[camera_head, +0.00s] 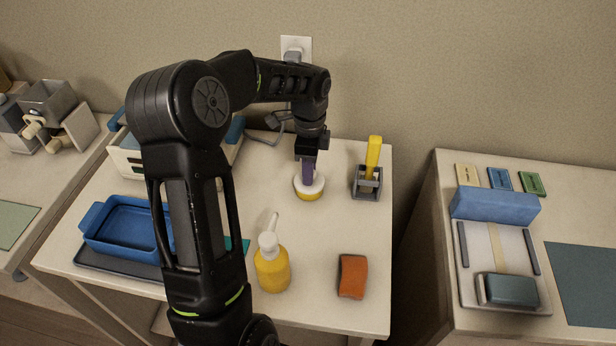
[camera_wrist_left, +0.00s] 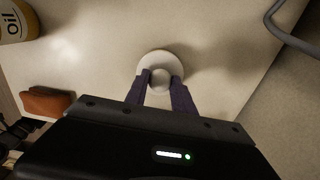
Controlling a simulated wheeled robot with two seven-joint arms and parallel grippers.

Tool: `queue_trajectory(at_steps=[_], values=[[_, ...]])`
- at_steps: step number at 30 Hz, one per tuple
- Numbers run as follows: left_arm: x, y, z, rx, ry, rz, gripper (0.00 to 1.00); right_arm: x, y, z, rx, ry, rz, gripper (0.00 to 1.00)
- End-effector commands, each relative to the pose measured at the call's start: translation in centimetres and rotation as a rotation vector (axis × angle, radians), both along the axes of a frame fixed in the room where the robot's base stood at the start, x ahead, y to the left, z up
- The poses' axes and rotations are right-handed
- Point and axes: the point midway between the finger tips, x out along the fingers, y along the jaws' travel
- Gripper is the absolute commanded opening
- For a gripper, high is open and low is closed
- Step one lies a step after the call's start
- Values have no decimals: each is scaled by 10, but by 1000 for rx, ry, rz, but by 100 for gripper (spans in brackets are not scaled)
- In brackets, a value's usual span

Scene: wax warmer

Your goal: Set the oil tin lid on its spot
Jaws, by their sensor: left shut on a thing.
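A round white lid with a knob (camera_head: 309,185) is near the back of the middle table. Yellow shows below its white top; I cannot tell if this is the lid's own edge or a thing under it. In the left wrist view the lid (camera_wrist_left: 172,61) is a pale disc. My left gripper (camera_head: 308,172) points down, its purple fingers shut on the lid's knob. The fingers also show in the left wrist view (camera_wrist_left: 161,84). A yellow bottle with a white spout (camera_head: 272,270) stands in front; "oil" is readable on it (camera_wrist_left: 14,24). My right gripper is not in view.
A grey holder with a yellow-handled tool (camera_head: 368,186) stands right of the lid. An orange-brown sponge (camera_head: 352,276) lies front right. A blue tray (camera_head: 121,232) is at left, partly behind my arm. The table between lid and sponge is clear.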

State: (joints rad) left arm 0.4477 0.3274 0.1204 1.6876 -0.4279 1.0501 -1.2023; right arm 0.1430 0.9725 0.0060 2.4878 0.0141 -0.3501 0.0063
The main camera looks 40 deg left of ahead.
Motion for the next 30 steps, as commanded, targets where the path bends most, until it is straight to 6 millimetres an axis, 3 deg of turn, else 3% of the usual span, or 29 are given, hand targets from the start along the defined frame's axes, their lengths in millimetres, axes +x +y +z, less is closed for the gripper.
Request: queue_trajectory(at_steps=[30], values=[[0,0,7,0,-1,0,0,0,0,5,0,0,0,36]])
